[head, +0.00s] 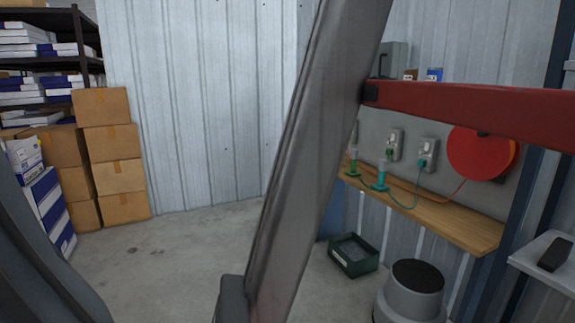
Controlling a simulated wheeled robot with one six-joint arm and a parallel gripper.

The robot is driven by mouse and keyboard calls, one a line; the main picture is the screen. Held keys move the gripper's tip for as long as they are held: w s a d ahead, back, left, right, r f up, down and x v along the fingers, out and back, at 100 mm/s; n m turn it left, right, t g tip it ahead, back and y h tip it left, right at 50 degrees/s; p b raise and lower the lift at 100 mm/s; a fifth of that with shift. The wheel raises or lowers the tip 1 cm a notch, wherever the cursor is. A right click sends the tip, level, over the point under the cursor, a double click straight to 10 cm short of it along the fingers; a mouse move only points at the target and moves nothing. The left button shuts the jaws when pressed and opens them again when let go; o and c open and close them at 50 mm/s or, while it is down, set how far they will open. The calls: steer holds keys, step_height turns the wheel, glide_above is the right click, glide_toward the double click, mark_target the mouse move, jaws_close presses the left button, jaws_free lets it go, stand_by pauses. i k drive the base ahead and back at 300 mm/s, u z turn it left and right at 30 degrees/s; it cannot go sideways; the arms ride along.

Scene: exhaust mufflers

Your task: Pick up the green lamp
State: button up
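Two small lamps stand on the wooden shelf (455,228) at the right of the head view. The left one is the green lamp (353,170), upright, with a pale top, close to the edge of the slanted grey post. The teal lamp (381,180) stands just right of it. A teal cord runs from near the teal lamp to a plug in a wall socket (428,152). A green plug (391,153) sits in the socket to its left. My gripper is not in view.
A slanted grey post (315,150) and a red beam (470,112) cross the view in front of the shelf. A dark green crate (354,256) and a grey stool (410,295) stand below. Cardboard boxes (110,155) are stacked left. Concrete floor (190,255) is clear between.

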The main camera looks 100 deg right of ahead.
mark_target(353, 174)
steer(key=z, duration=4)
steer(key=i, duration=2.8)
steer(key=u, duration=0.75)
steer(key=i, duration=0.65)
steer(key=z, duration=0.05)
